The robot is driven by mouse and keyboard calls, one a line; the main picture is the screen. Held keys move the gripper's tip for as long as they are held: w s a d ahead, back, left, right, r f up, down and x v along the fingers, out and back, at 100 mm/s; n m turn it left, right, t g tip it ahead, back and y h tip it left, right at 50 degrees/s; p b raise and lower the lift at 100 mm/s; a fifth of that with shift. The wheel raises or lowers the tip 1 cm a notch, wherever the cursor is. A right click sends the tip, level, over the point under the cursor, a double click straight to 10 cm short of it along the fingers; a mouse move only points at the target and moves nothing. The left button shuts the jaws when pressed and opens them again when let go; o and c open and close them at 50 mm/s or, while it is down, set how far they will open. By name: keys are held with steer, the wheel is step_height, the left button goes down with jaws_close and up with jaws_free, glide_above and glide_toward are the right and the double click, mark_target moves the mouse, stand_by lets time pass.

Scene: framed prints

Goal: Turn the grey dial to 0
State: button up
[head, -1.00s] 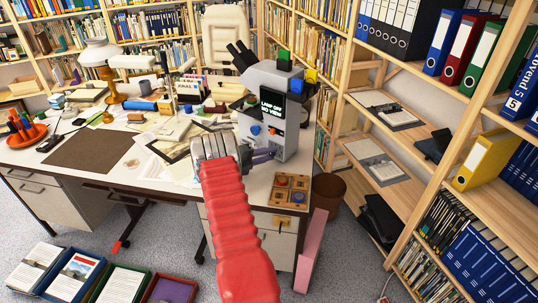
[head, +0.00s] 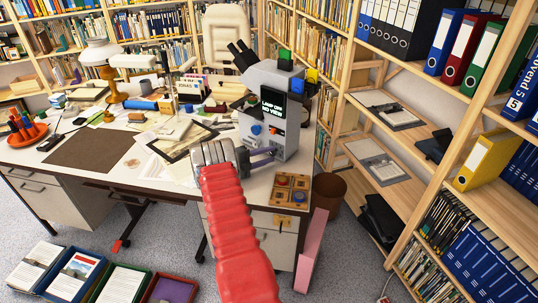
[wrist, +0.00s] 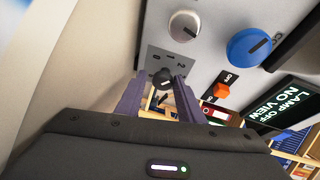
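The microscope-like device (head: 272,95) stands on the right end of the desk. In the wrist view, a small dark grey dial (wrist: 163,79) sits on its panel beside a printed scale with small digits. I cannot tell which digit it points to. A larger silver-grey knob (wrist: 184,25), a blue knob (wrist: 249,47) and an orange switch (wrist: 222,90) are on the same face. My gripper (wrist: 157,82) is open, with its purple fingers on either side of the dark dial and a gap visible. In the head view, my gripper (head: 262,156) reaches the device's lower front.
The device's screen (wrist: 284,112) reads "LAMP OFF NO VIEW" in the wrist view. A wooden tray with coloured buttons (head: 291,190) lies in front of the device. Papers and a dark frame (head: 181,138) lie to its left. A shelf (head: 385,170) stands to the right.

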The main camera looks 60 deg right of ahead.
steer(key=shift+o, duration=1.4)
steer(key=shift+s+r, duration=0.1)
steer(key=v, duration=1.3)
steer(key=shift+w+a, duration=0.25)
steer(key=shift+a, duration=0.1)
